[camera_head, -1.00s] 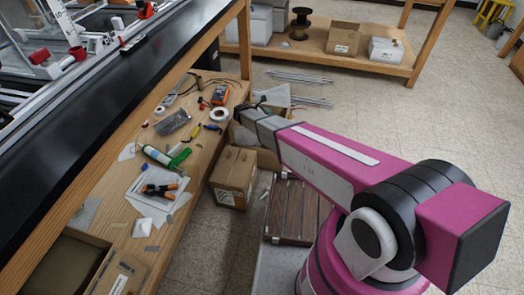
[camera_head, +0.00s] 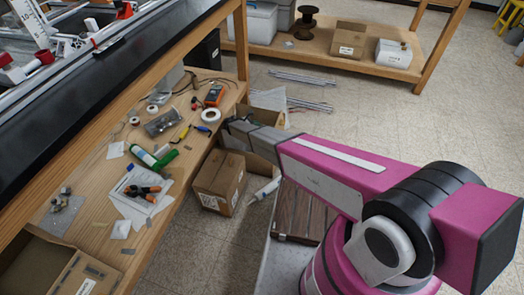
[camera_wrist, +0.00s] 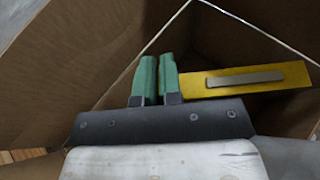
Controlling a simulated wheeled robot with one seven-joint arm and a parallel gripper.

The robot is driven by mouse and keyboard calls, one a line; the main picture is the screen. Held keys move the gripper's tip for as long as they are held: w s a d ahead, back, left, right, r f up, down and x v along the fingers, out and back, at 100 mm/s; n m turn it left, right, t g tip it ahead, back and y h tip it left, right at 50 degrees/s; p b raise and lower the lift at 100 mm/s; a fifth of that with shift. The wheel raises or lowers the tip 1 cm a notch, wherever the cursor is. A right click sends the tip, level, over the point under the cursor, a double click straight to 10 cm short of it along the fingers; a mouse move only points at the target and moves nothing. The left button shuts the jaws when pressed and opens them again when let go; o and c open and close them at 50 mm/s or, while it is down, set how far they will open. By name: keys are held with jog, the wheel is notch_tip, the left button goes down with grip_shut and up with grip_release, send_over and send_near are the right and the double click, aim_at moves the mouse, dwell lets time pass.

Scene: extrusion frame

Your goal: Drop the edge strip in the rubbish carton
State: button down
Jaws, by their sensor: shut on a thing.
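My gripper (camera_wrist: 159,62) is shut, its two green fingertips close together, with brown cardboard walls around them in the wrist view. The edge strip between them is too thin or hidden to make out. A yellow bar with a grey stripe (camera_wrist: 245,79) shows just right of the fingers; I cannot tell whether it is held. The rubbish carton (camera_wrist: 55,60) fills much of the wrist view. In the head view an open carton (camera_head: 266,153) stands on the floor beside the bench, and my arm's end reaches over it, hiding part of it and the fingers.
A closed cardboard box (camera_head: 219,182) stands in front of the open carton, with a white tube-like piece (camera_head: 266,188) beside it. The wooden bench (camera_head: 190,165) at left holds tools and tape. Metal bars (camera_head: 305,78) lie on the floor behind. Floor at right is clear.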

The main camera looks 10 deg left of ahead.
notch_tip(320, 180, down, 10)
jog(key=shift+w+f, duration=0.2)
jog(key=shift+w, duration=0.1)
dwell(0.3)
jog(key=shift+f, duration=0.4)
jog(key=shift+f, duration=0.2)
jog(key=c, duration=1.3)
grip_release()
